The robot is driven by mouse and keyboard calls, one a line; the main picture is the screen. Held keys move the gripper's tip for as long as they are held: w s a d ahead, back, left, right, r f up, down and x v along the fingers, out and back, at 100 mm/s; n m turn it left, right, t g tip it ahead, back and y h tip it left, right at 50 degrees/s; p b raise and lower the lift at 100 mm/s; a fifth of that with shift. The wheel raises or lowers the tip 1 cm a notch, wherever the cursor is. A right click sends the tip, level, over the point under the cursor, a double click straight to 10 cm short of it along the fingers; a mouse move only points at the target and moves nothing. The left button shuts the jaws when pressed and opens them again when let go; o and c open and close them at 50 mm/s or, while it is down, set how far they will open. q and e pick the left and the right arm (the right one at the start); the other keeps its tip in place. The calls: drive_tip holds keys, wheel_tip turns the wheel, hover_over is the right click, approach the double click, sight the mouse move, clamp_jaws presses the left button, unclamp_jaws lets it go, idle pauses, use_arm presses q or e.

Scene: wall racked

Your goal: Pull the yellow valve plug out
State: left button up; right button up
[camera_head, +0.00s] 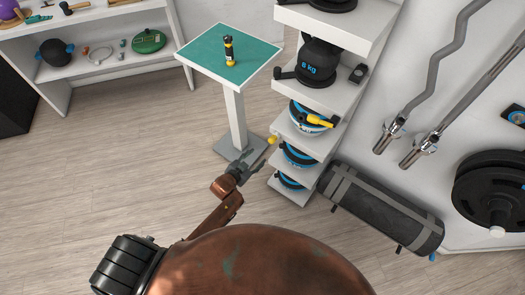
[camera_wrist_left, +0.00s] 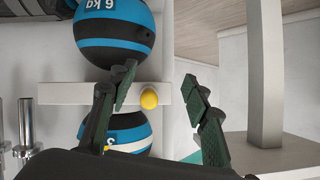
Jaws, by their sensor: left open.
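A small round yellow plug (camera_head: 272,140) shows at the left edge of the white ball rack in the head view. It also shows in the left wrist view (camera_wrist_left: 149,98), in front of a white shelf edge between two blue-and-black balls. I cannot tell what it is fixed in. My left gripper (camera_head: 246,166) is below and left of the plug in the head view. In the left wrist view my left gripper (camera_wrist_left: 160,78) is open, its dark green pads apart, with the plug seen between them and nothing held. My right gripper is not in view.
The white rack (camera_head: 340,92) carries several balls, and a yellow-and-black tool (camera_head: 316,121) lies near one. A green-topped stand (camera_head: 205,52) bears a black-and-yellow bottle (camera_head: 229,50). A dark roll (camera_head: 382,208) is right of the rack. The wooden floor (camera_head: 110,150) at left is clear.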

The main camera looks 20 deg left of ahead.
use_arm(q)
drive_tip(key=t, duration=0.1)
approach(270, 141)
drive_tip(key=x, duration=0.2)
drive_tip(key=shift+m+h, duration=0.3)
drive_tip(key=b+x, duration=0.2)
drive_tip(key=x, duration=0.6)
drive_tip(key=shift+f+b, duration=0.1)
drive_tip(key=shift+b, duration=0.2)
drive_tip(key=shift+c, duration=0.6)
drive_tip(key=shift+s, duration=0.1)
clamp_jaws()
